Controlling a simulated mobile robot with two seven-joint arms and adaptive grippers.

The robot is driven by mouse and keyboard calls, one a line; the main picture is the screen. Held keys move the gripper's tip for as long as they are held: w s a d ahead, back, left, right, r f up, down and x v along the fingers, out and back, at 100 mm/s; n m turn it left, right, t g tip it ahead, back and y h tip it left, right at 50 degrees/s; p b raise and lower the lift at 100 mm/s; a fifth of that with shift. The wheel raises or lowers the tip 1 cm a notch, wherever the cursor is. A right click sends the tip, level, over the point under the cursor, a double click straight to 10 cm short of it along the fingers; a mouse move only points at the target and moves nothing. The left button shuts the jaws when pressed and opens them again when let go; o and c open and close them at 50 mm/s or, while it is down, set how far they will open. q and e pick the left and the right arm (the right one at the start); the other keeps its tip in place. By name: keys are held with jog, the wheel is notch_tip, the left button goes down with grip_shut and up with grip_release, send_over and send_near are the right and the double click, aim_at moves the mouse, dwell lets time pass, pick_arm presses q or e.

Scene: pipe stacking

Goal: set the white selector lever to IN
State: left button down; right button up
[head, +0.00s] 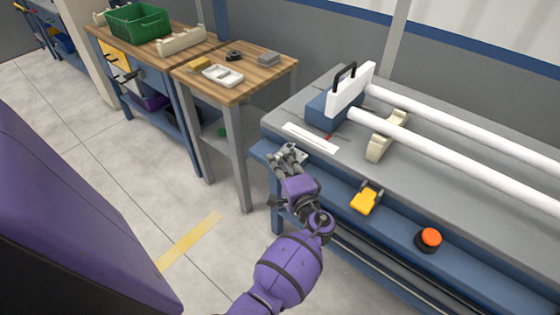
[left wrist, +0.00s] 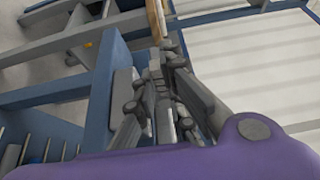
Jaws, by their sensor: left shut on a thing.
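My left gripper (head: 284,155) is at the front left corner of the grey bench, its fingers over a small pale selector plate (head: 299,153) on the bench's front ledge. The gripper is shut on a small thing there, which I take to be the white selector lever. The fingers hide most of the lever, so I cannot tell its position or read any IN mark. The left wrist view shows the same gripper (left wrist: 163,80) with its fingers close together; the lever cannot be made out clearly there. My right gripper is not in view.
On the bench (head: 438,200), white pipes (head: 455,155) run past a cradle (head: 386,135) and a white plate with a black handle (head: 350,88). A yellow part (head: 365,201) and an orange-red button (head: 430,238) sit along the front ledge. A wooden table (head: 272,82) stands behind left.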

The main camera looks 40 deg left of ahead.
pick_arm(q)
jog(key=shift+s+a+m+t+h, duration=0.1)
jog(key=shift+a+m+t+h, duration=0.4)
jog(key=shift+m+t, duration=0.15)
jog(key=shift+a+m+t+h, duration=0.35)
jog(key=shift+m+t+h, duration=0.35)
jog(key=shift+t, duration=0.25)
jog(key=shift+w+a+m+t+h+b, duration=0.2)
jog(key=shift+a+m+t+h+b, duration=0.2)
jog(key=shift+m+t+h+b, duration=0.6)
jog(key=shift+w+a+m+t+h+b, duration=0.15)
jog(key=shift+a+m+t+h+b, duration=0.25)
jog(key=shift+m+h, duration=0.75)
jog(key=shift+w+a+m+t+h+b, duration=0.2)
jog(key=shift+a+m+t+h+b, duration=0.5)
jog(key=shift+h, duration=0.75)
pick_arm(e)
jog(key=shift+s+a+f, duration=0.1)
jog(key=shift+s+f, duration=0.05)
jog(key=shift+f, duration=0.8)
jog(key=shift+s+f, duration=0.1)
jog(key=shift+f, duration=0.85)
pick_arm(q)
jog(key=shift+d, duration=0.25)
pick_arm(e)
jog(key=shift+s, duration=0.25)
